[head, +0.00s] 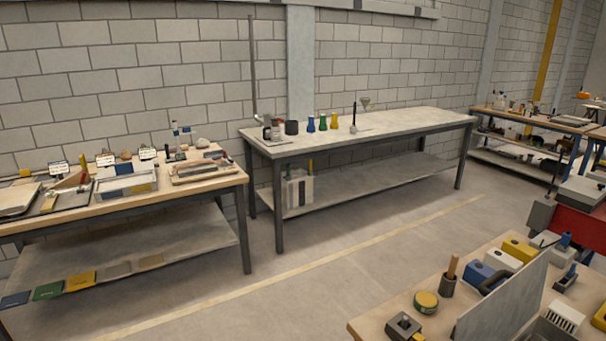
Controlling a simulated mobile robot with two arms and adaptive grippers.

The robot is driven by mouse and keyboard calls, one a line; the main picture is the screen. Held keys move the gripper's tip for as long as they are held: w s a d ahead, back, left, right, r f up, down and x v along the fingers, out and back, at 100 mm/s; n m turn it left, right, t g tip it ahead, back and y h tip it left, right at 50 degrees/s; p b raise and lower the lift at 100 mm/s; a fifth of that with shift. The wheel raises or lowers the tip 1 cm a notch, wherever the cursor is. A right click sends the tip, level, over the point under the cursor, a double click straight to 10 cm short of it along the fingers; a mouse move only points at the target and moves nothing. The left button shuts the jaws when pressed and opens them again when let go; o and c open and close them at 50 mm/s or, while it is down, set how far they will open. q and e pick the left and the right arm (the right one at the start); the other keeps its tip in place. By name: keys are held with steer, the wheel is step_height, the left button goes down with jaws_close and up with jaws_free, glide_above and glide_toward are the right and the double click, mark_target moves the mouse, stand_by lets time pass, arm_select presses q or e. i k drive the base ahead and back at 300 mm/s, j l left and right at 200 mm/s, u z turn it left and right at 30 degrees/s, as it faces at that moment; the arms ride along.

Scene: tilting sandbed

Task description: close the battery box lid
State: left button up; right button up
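Neither of my grippers shows in the head view. I cannot pick out a battery box or its lid with certainty. A red box-like body (574,224) with grey parts on top stands at the right edge, partly cut off by the frame. Blue, white and yellow blocks (503,258) sit on the near wooden bench at the lower right, and they are too small to identify.
The near bench (378,325) also carries an upright grey panel (505,300) and a round yellow-green tin (426,302). A long grey table (405,124) stands against the wall. A cluttered wooden table (215,182) is at left. The floor (310,275) between is clear.

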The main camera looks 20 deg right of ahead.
mark_target(502, 312)
steer(key=i+j+z, duration=0.1)
steer(key=z, duration=0.3)
steer(key=i+j+z, duration=0.15)
steer(key=i+z, duration=0.15)
steer(key=z, duration=0.15)
steer(key=i+j+z, duration=0.2)
steer(key=z, duration=0.2)
steer(key=i+j+z, duration=0.1)
steer(key=j+z, duration=0.2)
steer(key=z, duration=0.15)
steer(key=i+j+z, duration=0.1)
steer(key=j+z, duration=0.3)
steer(key=l, duration=0.1)
